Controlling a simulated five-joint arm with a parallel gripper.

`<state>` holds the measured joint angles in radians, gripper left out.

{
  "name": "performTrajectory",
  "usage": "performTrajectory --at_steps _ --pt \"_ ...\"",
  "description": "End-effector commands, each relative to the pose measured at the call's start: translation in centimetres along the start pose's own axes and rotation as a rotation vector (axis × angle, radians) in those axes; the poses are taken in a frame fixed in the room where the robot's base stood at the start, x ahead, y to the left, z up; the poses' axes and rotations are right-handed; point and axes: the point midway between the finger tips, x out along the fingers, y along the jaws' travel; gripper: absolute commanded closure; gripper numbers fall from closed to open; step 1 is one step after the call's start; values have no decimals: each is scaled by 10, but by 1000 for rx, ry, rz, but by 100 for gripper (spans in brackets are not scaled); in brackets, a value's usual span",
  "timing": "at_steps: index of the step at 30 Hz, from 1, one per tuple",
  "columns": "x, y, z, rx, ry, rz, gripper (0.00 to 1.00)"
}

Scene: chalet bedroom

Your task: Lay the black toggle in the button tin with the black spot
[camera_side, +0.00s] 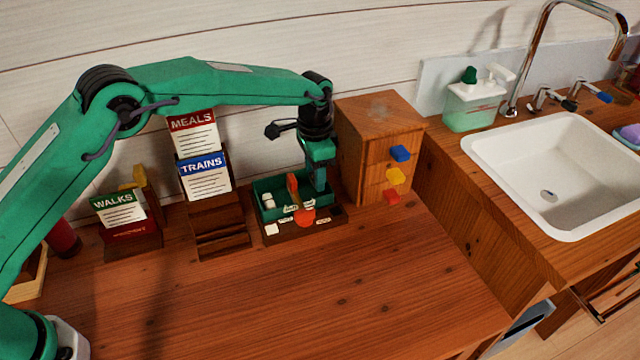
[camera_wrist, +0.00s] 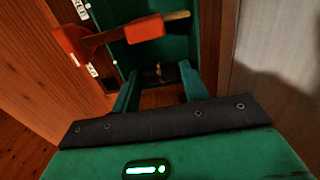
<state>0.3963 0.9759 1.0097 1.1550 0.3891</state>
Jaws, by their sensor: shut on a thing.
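My gripper (camera_side: 319,186) points down at the right end of a green compartmented tray (camera_side: 262,187) on the wooden counter. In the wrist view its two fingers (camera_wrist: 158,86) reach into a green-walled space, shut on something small. A small dark and tan thing (camera_wrist: 158,70) shows between the fingertips, too blurred to name. I cannot make out the black toggle for certain. No button tin with a black spot can be told in either view.
An orange-red piece (camera_side: 304,217) and an upright orange-brown piece (camera_side: 292,188) are at the tray, close left of my gripper. A wooden drawer box (camera_side: 375,120) with coloured knobs stands close right. Card holders (camera_side: 215,215) stand left. The front counter (camera_side: 330,290) is clear. A sink (camera_side: 560,175) lies right.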

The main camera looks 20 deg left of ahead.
Motion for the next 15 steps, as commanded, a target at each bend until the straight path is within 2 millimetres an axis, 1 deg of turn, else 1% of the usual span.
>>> performTrajectory --at_steps 3,7,10,15 --pt "15 1 1 0 -3 1 77" --pt "28 1 1 0 -3 1 77" --pt "31 1 1 0 -1 0 77" --pt "31 1 0 0 0 0 77"
